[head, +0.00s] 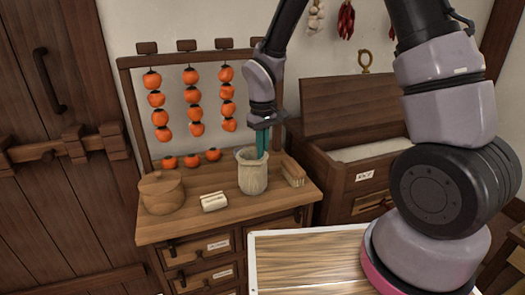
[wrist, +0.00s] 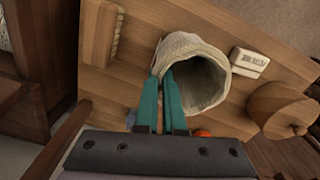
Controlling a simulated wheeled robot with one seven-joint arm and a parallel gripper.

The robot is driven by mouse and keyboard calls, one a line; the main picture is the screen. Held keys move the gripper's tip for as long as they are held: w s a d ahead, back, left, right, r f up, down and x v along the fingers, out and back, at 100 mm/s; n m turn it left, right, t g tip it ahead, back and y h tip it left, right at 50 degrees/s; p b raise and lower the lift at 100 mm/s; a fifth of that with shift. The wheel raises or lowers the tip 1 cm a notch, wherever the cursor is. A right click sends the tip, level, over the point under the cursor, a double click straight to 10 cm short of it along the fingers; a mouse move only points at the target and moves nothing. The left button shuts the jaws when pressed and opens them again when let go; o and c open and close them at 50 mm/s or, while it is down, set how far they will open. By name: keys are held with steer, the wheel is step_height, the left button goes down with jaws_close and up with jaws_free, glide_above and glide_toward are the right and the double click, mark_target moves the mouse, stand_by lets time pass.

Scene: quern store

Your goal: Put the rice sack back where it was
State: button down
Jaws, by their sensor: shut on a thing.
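The rice sack (head: 251,176) is a small, pale, open-topped cloth sack. It stands upright on the wooden cabinet top (head: 222,214), between a white block and a brush. My gripper (head: 262,143) reaches down from above, and its teal fingers are shut on the sack's rim. In the wrist view the sack (wrist: 212,72) shows its round open mouth, and the fingers (wrist: 167,95) pinch its near wall. The inside looks empty from here, though its bottom is in shadow.
A round lidded wooden box (head: 161,194), a white labelled block (head: 214,202) and a brush (head: 293,171) stand on the same top. Strings of persimmons (head: 194,104) hang behind. An open wooden chest (head: 352,205) stands to the right.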

steer(key=c, duration=1.4)
jaws_free()
steer(key=shift+f, duration=0.1)
steer(key=shift+c, duration=0.2)
steer(key=o, duration=0.4)
steer(key=s+d+r+m+t, duration=0.1)
steer(key=d+r, duration=0.2)
steer(key=r, duration=0.6)
steer(key=d+r+m, duration=0.1)
steer(key=d+r, duration=0.2)
steer(key=r, duration=0.7)
steer(key=s+d+r+m+t, duration=0.2)
steer(key=s+d+r, duration=0.1)
steer(key=s+d, duration=0.1)
steer(key=s+d+r+m+t+y, duration=0.1)
steer(key=s+d+r+m+t, duration=0.1)
steer(key=s+d+r+m, duration=0.1)
steer(key=s+d+r+m+t+y, duration=0.1)
steer(key=s+d+r+m+t, duration=0.1)
steer(key=s+d+r, duration=0.3)
steer(key=shift+s+d+r+m, duration=0.1)
steer(key=shift+s+d+m, duration=0.55)
steer(key=shift+d, duration=0.2)
